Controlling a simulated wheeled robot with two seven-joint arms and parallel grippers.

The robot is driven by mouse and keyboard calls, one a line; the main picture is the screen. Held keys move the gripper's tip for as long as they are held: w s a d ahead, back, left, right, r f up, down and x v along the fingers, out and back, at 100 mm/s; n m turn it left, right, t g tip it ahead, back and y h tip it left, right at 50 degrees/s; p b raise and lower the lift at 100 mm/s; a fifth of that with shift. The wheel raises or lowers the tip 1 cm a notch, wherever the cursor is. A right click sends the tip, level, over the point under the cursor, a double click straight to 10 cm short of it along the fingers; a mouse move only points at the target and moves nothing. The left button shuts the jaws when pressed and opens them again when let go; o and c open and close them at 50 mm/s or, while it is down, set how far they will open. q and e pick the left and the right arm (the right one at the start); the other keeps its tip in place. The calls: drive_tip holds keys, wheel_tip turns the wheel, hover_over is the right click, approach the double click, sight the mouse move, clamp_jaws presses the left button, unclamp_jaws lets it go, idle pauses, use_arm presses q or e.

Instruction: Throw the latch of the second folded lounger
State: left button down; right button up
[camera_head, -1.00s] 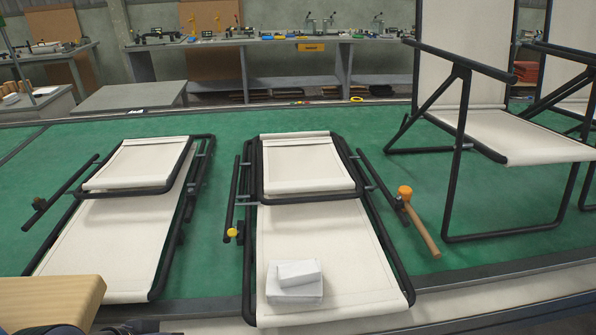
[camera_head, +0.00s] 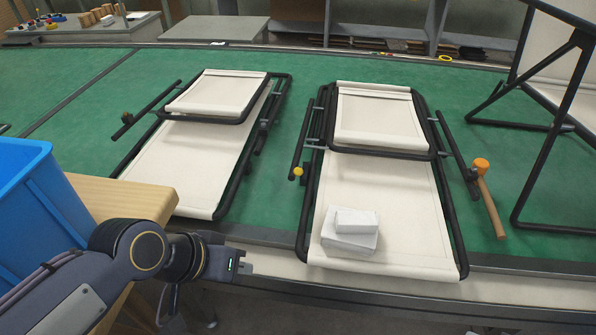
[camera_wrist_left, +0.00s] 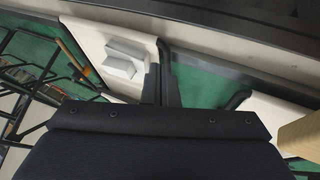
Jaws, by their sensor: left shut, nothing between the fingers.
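Two folded loungers with cream canvas and black tube frames lie side by side on the green bench top. The left lounger (camera_head: 190,147) has a dark knob (camera_head: 127,118) on its left side rail. The right lounger (camera_head: 385,195) has a yellow knob (camera_head: 298,171) at its left rail and an orange-headed mallet (camera_head: 489,205) by its right side. My left gripper (camera_head: 243,267) is shut and empty, in front of the bench edge, below and between the loungers, touching neither. My right gripper is out of view.
White blocks (camera_head: 350,231) rest on the right lounger's canvas and show in the left wrist view (camera_wrist_left: 120,62). A blue crate (camera_head: 45,205) and a wooden top (camera_head: 125,197) stand at left, near my left arm. An unfolded chair (camera_head: 560,85) stands at right.

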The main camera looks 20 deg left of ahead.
sight(301, 172)
use_arm(q)
drive_tip(key=c, duration=2.1)
unclamp_jaws()
drive_tip(key=shift+c, duration=0.2)
